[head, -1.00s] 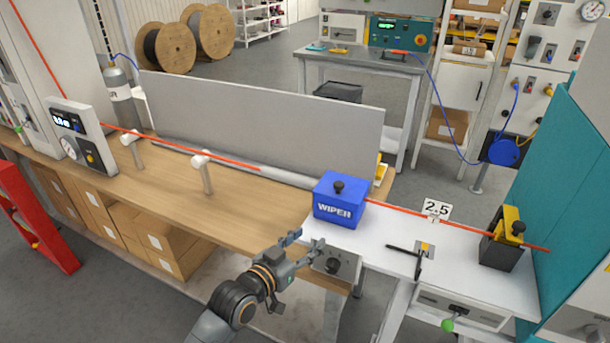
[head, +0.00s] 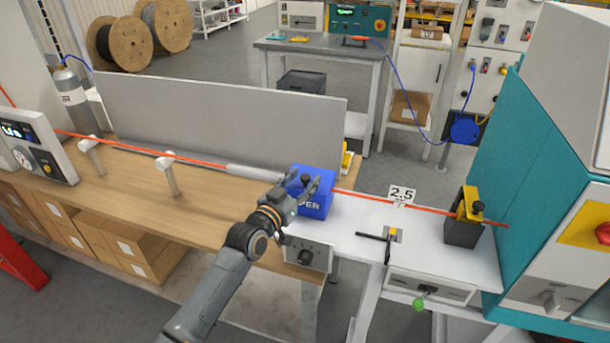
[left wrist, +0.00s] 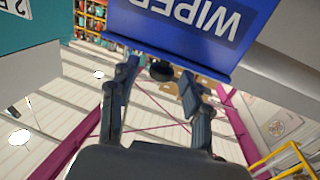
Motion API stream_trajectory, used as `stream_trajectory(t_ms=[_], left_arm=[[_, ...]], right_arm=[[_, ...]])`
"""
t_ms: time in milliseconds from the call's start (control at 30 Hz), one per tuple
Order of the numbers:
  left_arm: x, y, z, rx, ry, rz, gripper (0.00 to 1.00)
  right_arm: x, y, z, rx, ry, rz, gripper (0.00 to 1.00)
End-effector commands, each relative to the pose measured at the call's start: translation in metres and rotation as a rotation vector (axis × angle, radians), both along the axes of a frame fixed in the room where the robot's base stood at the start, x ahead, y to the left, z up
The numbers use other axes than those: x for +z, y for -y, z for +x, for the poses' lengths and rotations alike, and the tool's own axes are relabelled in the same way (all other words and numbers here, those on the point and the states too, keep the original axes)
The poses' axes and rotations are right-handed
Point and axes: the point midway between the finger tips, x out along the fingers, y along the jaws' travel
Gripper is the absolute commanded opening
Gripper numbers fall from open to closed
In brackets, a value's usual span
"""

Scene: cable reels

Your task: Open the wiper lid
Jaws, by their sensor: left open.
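The blue wiper box (head: 322,207) stands at the left end of the white table, its label partly hidden by my gripper. The black knob (head: 306,181) on top of its lid shows between my fingers. My left gripper (head: 304,178) is open at the front of the box, near the knob. In the left wrist view the box (left wrist: 185,25) appears upside down, and the knob (left wrist: 161,70) sits between the two open fingers (left wrist: 158,85). I cannot tell whether the fingers touch it. The lid looks shut. My right gripper is not in view.
A red cable (head: 365,199) runs through the box along the line. A yellow-and-black clamp block (head: 463,230) and a black handle (head: 375,238) are to the right on the white table. A grey panel (head: 220,120) stands behind the wooden bench (head: 215,200).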

Motion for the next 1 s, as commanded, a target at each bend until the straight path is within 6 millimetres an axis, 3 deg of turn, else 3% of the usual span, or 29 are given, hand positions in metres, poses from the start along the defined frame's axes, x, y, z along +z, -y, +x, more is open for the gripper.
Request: stream_trajectory(t_ms=[200,500,733,1000], left_arm=[[0.0001,0.0071,0.0126,0.000,0.000,0.000,0.49],[-0.0003,0.0076,0.0137,0.001,0.000,0.000,0.49],[-0.0003,0.0073,0.0137,0.001,-0.001,0.000,0.02],[0.0002,0.0073,0.0139,0.001,-0.003,0.001,0.00]], right_arm=[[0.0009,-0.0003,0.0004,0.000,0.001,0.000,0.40],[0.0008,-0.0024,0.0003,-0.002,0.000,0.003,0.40],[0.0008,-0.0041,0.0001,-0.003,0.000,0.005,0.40],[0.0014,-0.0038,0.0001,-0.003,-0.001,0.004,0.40]])
